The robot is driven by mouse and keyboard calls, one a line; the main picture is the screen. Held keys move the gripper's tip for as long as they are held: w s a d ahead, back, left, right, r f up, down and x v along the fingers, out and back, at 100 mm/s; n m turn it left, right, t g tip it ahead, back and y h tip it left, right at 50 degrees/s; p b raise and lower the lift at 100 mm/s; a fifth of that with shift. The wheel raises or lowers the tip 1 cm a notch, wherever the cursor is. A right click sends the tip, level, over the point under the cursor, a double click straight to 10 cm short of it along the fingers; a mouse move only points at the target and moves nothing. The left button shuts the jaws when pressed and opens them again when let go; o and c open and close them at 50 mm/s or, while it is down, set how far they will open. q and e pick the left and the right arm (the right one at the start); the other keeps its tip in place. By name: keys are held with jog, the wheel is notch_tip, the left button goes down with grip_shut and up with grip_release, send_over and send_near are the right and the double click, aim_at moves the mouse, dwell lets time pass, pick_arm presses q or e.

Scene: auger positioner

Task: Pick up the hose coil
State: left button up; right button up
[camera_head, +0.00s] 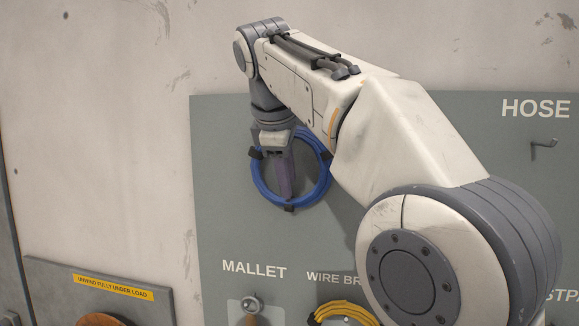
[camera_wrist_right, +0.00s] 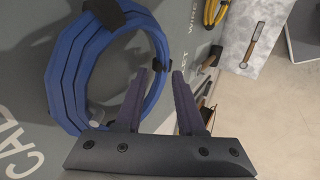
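The hose coil (camera_head: 258,187) is a blue ring with black ties, upright against the grey-green tool board (camera_head: 225,225). It also shows in the right wrist view (camera_wrist_right: 60,75), at the left. My right gripper (camera_head: 286,190) is in front of the coil, pointing down in the head view, with its purple fingers overlapping the ring. In the right wrist view the gripper (camera_wrist_right: 163,75) has its fingers apart. One side of the ring passes behind the left finger and shows in part between the fingers; I cannot tell whether it touches. My left gripper is out of view.
A bare hook (camera_head: 545,147) sits below the HOSE label. A yellow coil (camera_head: 325,312) and a wooden-handled tool (camera_head: 250,318) are at the bottom of the board. A panel with a yellow warning label (camera_head: 113,287) is at lower left. My right arm hides the board's middle.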

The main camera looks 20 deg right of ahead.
jog(key=shift+p+x, duration=0.3)
jog(key=shift+x, duration=1.7)
jog(key=shift+c, duration=0.3)
grip_shut()
jog(key=shift+r, duration=0.1)
